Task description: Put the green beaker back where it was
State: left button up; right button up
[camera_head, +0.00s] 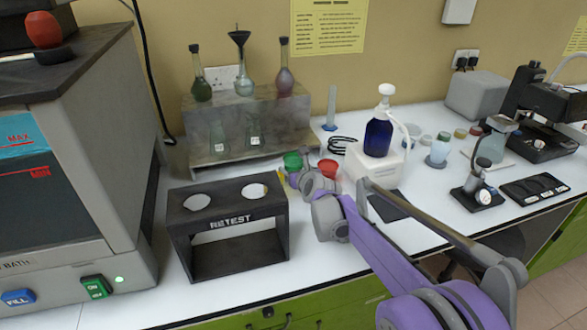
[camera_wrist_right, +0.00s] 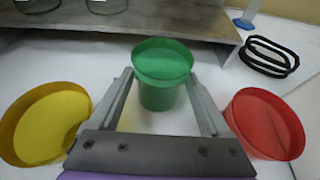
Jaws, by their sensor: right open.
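The green beaker (camera_head: 292,160) stands upright on the white counter, in front of the metal shelf. In the right wrist view the green beaker (camera_wrist_right: 162,62) is at the top middle, between my right gripper's fingertips. My right gripper (camera_head: 305,164) is open, with one finger on each side of the beaker (camera_wrist_right: 161,78); I cannot tell whether either finger touches it. A yellow beaker (camera_wrist_right: 45,128) is to the left of the gripper and a red beaker (camera_wrist_right: 268,125) to its right. The red beaker also shows in the head view (camera_head: 328,168). My left gripper is out of view.
A black RETEST rack (camera_head: 228,240) with two empty holes stands at front left. The metal shelf (camera_head: 250,110) behind holds several flasks. A blue pump bottle (camera_head: 379,130) on a white block stands right of the beakers. A grey bath machine (camera_head: 120,130) fills the left.

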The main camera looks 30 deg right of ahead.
jog(key=p+v, duration=0.1)
jog(key=v, duration=0.9)
jog(key=shift+s+a+r, duration=0.1)
jog(key=shift+s, duration=0.25)
